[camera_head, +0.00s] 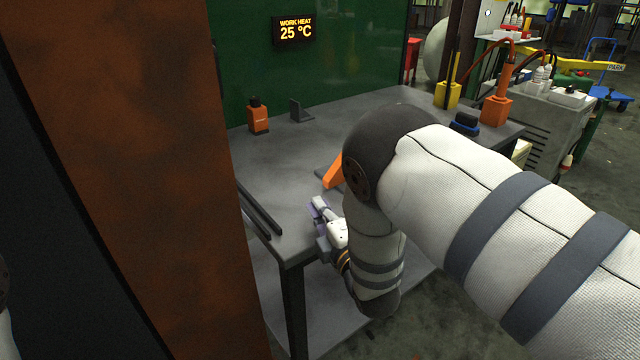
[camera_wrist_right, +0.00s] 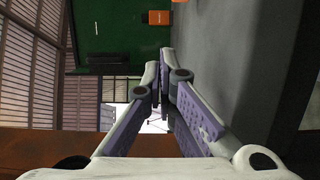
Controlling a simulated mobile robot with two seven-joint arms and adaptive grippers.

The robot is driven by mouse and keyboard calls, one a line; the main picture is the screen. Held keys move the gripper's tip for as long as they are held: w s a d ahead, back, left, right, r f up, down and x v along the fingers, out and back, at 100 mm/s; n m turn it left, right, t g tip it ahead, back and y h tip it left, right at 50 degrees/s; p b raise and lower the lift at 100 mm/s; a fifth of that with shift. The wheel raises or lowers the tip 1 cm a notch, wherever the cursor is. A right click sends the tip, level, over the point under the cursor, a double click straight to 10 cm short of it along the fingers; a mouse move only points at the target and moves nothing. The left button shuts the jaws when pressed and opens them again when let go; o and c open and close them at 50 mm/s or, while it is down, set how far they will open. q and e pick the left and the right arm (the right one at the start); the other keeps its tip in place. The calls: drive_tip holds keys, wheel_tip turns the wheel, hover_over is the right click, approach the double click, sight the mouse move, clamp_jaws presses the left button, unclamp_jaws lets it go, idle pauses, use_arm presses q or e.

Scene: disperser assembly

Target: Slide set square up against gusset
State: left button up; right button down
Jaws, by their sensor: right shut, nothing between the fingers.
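An orange triangular piece (camera_head: 333,176) stands on the grey workbench, partly hidden behind my right arm. A small dark grey angled bracket (camera_head: 300,111) stands near the back of the bench, by the green panel. I cannot tell for sure which is the set square and which the gusset. The two stand well apart. My right gripper (camera_head: 318,207) is near the bench's front edge, in front of the orange piece and apart from it. In the right wrist view its fingers (camera_wrist_right: 168,62) are together and empty. My left gripper is out of view.
A yellow holder (camera_head: 447,94) and an orange one (camera_head: 496,110) stand at the right. A rusty column (camera_head: 140,150) blocks the left.

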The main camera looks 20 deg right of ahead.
sight(323, 184)
drive_tip(key=w, duration=0.5)
drive_tip(key=w+b, duration=0.1)
drive_tip(key=w, duration=0.1)
drive_tip(key=shift+w+a+f, duration=0.15)
drive_tip(key=shift+a+f, duration=0.05)
drive_tip(key=shift+f, duration=0.15)
drive_tip(key=shift+w+d+r, duration=0.15)
drive_tip(key=shift+w+d, duration=0.05)
drive_tip(key=shift+d, duration=0.45)
drive_tip(key=shift+w+d+r, duration=0.1)
drive_tip(key=shift+w+d, duration=0.05)
drive_tip(key=shift+d, duration=0.45)
drive_tip(key=shift+w+d, duration=0.15)
drive_tip(key=shift+d, duration=0.3)
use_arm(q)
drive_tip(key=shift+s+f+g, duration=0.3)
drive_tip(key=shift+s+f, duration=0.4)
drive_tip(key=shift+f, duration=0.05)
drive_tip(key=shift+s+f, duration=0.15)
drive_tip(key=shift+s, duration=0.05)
use_arm(e)
drive_tip(key=shift+w+d, duration=0.3)
drive_tip(key=shift+d, duration=0.55)
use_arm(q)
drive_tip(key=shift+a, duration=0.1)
use_arm(e)
drive_tip(key=shift+f, duration=0.1)
